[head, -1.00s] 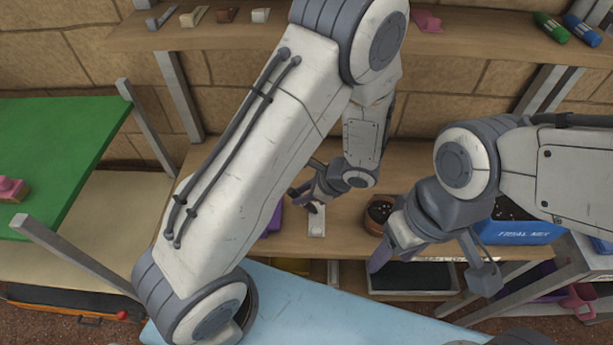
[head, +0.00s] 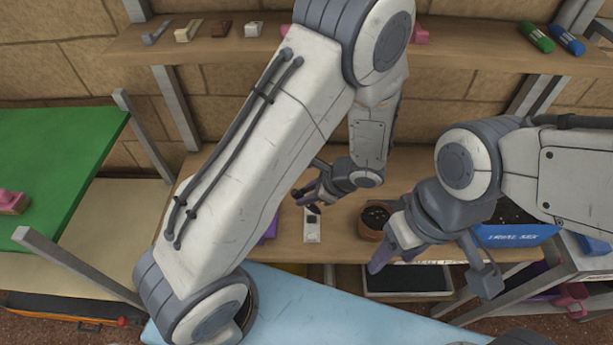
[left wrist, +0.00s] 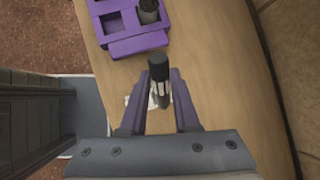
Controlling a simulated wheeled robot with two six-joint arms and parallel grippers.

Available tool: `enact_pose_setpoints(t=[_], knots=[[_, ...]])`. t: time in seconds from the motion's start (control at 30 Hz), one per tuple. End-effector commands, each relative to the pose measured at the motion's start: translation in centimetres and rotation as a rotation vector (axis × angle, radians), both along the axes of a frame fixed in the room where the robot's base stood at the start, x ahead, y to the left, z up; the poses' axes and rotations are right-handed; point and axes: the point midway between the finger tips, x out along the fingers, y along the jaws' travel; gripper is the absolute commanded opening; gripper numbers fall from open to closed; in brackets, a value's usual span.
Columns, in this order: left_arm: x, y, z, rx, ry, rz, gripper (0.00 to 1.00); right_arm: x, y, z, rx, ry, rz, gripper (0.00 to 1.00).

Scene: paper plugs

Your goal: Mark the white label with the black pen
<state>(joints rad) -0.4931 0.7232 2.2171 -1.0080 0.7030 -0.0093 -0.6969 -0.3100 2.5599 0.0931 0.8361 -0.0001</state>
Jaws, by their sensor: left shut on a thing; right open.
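My left gripper (head: 310,194) is over the wooden bench, shut on a pen with a black end (left wrist: 159,68), which stands between its fingers in the left wrist view. The white label (head: 312,230) lies on the bench just in front of this gripper; a small dark patch shows at its far end, and I cannot tell if it is a mark or the pen. In the left wrist view the label is mostly hidden behind the pen and fingers. My right gripper (head: 432,268) is open and empty, in front of the bench at the right.
A purple tray with square cells (left wrist: 138,43) is beside the label. A terracotta pot with dark soil (head: 372,221) stands to its right, and a blue soil box (head: 515,235) farther right. A shelf (head: 250,52) with small items runs behind. A green table (head: 60,150) is at left.

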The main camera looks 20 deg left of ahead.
Motion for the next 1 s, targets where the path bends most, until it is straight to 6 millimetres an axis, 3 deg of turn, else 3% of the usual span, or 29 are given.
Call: enact_pose_setpoints(t=[0.5,1.0], knots=[[0.1,-0.3,4.8,-0.001,0.000,-0.005,0.00,0.0,0.0,4.0,0.000,0.000,-0.002,0.60],[0.1,-0.3,4.9,0.000,-0.001,-0.006,0.00,0.0,0.0,4.1,0.000,0.000,-0.002,0.60]])
